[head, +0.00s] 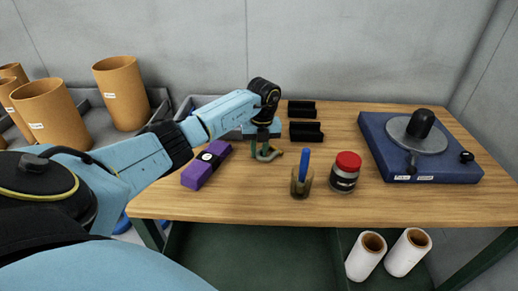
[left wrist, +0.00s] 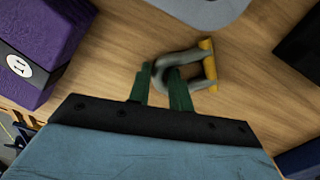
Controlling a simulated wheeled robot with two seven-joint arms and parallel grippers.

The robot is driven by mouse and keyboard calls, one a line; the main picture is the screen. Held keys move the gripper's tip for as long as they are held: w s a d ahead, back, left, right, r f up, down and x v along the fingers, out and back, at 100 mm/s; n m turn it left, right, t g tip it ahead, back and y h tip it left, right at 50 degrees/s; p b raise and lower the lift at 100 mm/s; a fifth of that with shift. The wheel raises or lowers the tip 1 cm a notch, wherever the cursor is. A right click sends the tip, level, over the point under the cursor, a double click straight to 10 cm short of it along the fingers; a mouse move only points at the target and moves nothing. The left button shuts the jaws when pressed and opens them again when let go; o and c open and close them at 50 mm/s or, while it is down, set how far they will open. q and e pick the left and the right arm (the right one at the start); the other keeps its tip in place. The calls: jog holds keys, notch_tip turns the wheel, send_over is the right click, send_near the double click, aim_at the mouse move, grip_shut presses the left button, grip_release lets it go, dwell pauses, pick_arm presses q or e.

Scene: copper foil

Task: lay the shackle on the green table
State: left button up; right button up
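The shackle (head: 269,154) is a grey U-shaped piece on the wooden-topped table (head: 240,207), behind the glass with the blue pen. In the left wrist view the shackle (left wrist: 205,67) shows its yellow pin on the right. My left gripper (head: 259,146) points down at it. Its green fingers (left wrist: 159,75) straddle the curved end, one outside the bow and one inside it. I cannot tell whether they press on it. The table has dark green legs and a dark green lower shelf; no other green table shows. My right gripper is not in view.
A purple box (head: 206,165) lies left of the shackle. A glass with a blue pen (head: 302,182) and a red-lidded jar (head: 345,172) stand in front and right. Black holders (head: 306,132) are behind; a blue-based device (head: 421,150) is at right. The front right tabletop is clear.

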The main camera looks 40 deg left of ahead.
pick_arm(q)
jog(key=o, duration=0.3)
jog(key=shift+r, duration=0.1)
